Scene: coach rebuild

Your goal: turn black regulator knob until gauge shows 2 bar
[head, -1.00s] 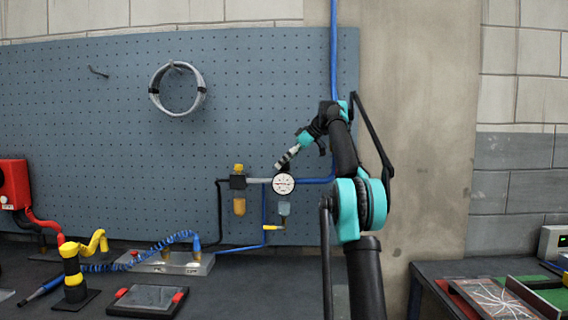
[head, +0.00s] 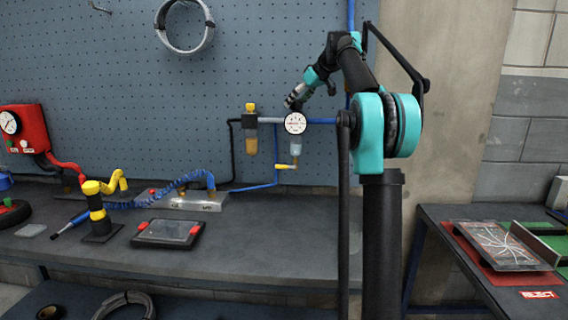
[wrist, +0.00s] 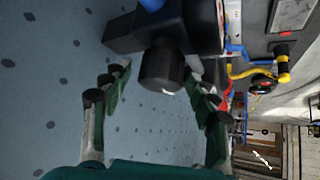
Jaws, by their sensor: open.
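The black regulator knob (wrist: 162,68) shows in the wrist view, hanging from a black regulator body (wrist: 200,25). My gripper (wrist: 158,78) is open, with one green-padded finger on each side of the knob. I see a gap on the left; on the right the finger appears close, and contact cannot be told. In the head view my gripper (head: 295,100) is just above the round white gauge (head: 295,123) on the pegboard. The gauge's needle is too small to read. The knob cannot be made out in the head view.
A yellow-topped filter (head: 251,130) stands left of the gauge. A yellow-handled valve (head: 287,166) hangs below it. Blue pipe (head: 322,121) runs right behind my arm. The workbench (head: 255,235) below holds a tablet-like device (head: 168,232) and a metal manifold (head: 195,201).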

